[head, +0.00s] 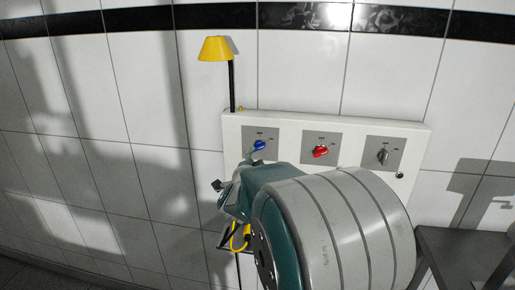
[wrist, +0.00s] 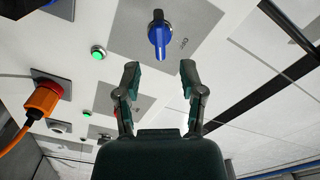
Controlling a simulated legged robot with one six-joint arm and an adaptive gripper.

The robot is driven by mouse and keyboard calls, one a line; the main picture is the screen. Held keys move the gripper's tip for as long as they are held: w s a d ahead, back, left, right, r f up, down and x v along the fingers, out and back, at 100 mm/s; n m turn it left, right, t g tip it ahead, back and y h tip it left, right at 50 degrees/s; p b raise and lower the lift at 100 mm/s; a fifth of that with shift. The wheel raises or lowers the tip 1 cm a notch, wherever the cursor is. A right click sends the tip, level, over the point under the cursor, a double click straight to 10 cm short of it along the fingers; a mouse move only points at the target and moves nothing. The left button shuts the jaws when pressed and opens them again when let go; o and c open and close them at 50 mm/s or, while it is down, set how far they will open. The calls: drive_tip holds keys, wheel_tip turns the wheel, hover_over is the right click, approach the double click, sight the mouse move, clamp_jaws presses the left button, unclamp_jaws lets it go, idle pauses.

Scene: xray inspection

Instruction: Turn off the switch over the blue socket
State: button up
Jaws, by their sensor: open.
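The blue switch (head: 259,145) sits on a grey plate at the left of the white wall panel (head: 290,122). In the wrist view the blue switch (wrist: 159,36) is close, just beyond the fingertips and roughly centred between them. My gripper (wrist: 160,70) is open and empty, and its fingers appear apart from the switch. My arm covers the lower part of the panel in the head view, so the blue socket cannot be made out there. In the wrist view an orange plug (wrist: 43,100) with a cable sits in a socket at the left.
A red switch (head: 320,151) and a dark switch (head: 383,156) sit right of the blue one. Green lights (wrist: 98,52) show on the panel. A yellow lamp (head: 215,48) on a black post rises at the panel's left. A dark table (head: 455,245) stands at lower right.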

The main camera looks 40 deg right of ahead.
sight(259, 149)
drive_tip(key=x, duration=0.6)
drive_tip(key=shift+d, duration=0.2)
drive_tip(key=shift+a, duration=0.15)
clamp_jaws()
